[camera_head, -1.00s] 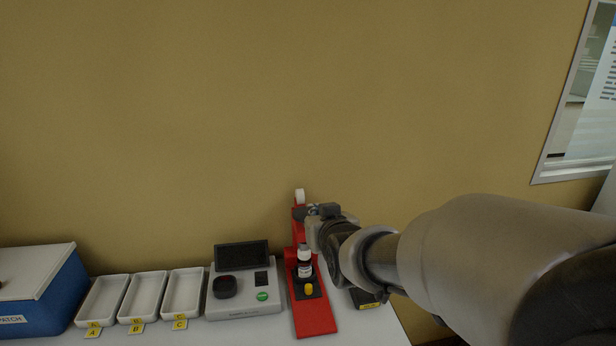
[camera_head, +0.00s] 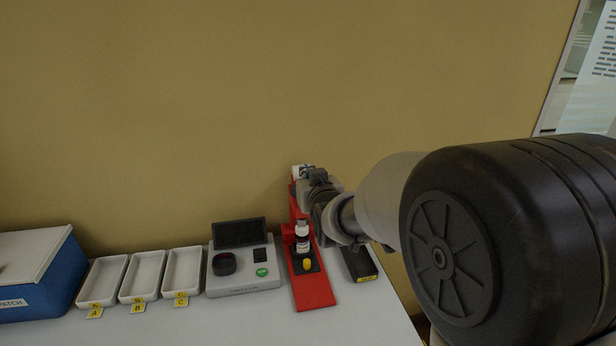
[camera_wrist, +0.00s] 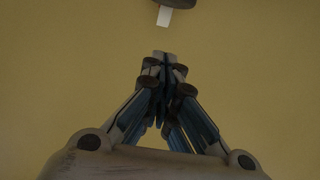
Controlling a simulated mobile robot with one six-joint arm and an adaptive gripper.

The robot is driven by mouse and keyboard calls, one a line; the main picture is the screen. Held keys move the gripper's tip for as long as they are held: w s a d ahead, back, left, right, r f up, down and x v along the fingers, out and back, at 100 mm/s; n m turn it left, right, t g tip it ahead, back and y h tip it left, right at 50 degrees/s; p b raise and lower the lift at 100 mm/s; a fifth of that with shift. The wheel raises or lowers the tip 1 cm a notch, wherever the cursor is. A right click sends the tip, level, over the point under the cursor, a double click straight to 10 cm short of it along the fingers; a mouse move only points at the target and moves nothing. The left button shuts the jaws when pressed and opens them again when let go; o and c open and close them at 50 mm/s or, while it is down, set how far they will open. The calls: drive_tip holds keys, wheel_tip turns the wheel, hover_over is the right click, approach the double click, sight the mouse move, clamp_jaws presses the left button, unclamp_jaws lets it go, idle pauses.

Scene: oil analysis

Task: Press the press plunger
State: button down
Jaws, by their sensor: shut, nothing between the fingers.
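The red press (camera_head: 312,288) stands upright on the white table near its right end. Its white top piece (camera_head: 297,171), seemingly the plunger, shows at the head of the red column. A small bottle (camera_head: 302,240) with a white cap and dark contents stands on the press base, with a yellow piece (camera_head: 307,264) in front. My gripper (camera_head: 303,170) is at the height of the white top, close on its right; I cannot tell if they touch. In the wrist view my gripper (camera_wrist: 163,62) is shut and empty. A white piece (camera_wrist: 164,17) under a dark shape lies beyond the fingertips.
A grey device (camera_head: 243,280) with a dark screen stands left of the press. Three white trays (camera_head: 137,296) and a blue box (camera_head: 40,290) are farther left. A dark block (camera_head: 358,263) lies right of the press. The wall is behind.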

drive_tip(key=x, duration=0.6)
drive_tip(key=shift+f+b, duration=0.2)
drive_tip(key=shift+b, duration=0.15)
wheel_tip(320, 180, down, 3)
drive_tip(key=shift+w+a+f+b, duration=0.1)
drive_tip(key=shift+w+b, duration=0.1)
drive_tip(key=shift+b, duration=0.35)
drive_tip(key=shift+f, duration=0.3)
